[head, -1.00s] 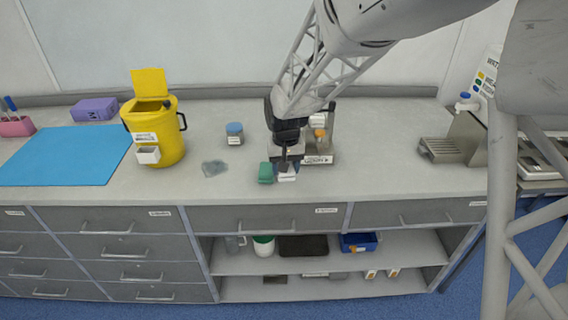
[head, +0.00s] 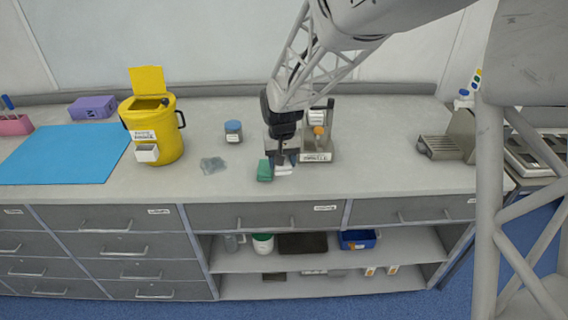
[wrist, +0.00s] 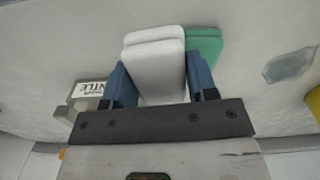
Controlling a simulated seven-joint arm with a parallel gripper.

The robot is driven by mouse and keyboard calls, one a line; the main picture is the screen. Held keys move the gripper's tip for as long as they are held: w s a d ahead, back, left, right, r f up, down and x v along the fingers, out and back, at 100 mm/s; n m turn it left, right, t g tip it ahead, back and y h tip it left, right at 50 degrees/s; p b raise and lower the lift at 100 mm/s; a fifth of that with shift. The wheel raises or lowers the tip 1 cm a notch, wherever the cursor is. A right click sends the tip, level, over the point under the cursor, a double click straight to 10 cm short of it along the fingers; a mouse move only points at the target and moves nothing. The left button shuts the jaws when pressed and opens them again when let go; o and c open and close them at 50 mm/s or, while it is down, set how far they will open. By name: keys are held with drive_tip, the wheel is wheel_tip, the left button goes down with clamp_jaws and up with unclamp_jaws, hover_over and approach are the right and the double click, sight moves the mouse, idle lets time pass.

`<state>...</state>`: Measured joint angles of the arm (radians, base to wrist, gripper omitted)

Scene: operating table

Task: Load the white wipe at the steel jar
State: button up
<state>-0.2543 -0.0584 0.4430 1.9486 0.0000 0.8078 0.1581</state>
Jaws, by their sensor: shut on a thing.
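The white wipe (head: 284,170) is near the front of the counter, beneath my gripper (head: 281,160). In the wrist view two pale, flat white layers (wrist: 155,62) sit between the blue fingers of my gripper (wrist: 160,82), which is shut on them. I cannot tell if they are one folded wipe or two. A green block or pad (head: 265,171) is just left of the wipe; in the wrist view it shows close behind the right finger (wrist: 204,47). I cannot make out a steel jar; my gripper and arm hide part of the counter behind.
A labelled holder (head: 318,155) stands just right of my gripper. A blue-lidded jar (head: 234,132), a clear crumpled piece (head: 212,165) and an open yellow bin (head: 168,145) are to the left. A grey stand (head: 452,146) is at right. The counter between is clear.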

approach(233, 124)
drive_tip(key=shift+w+a+f, duration=0.1)
drive_tip(key=shift+f, duration=0.1)
idle(0.4)
drive_tip(key=shift+f, duration=2.9)
drive_tip(key=shift+f, duration=0.65)
idle(0.9)
drive_tip(key=shift+r, duration=3.6)
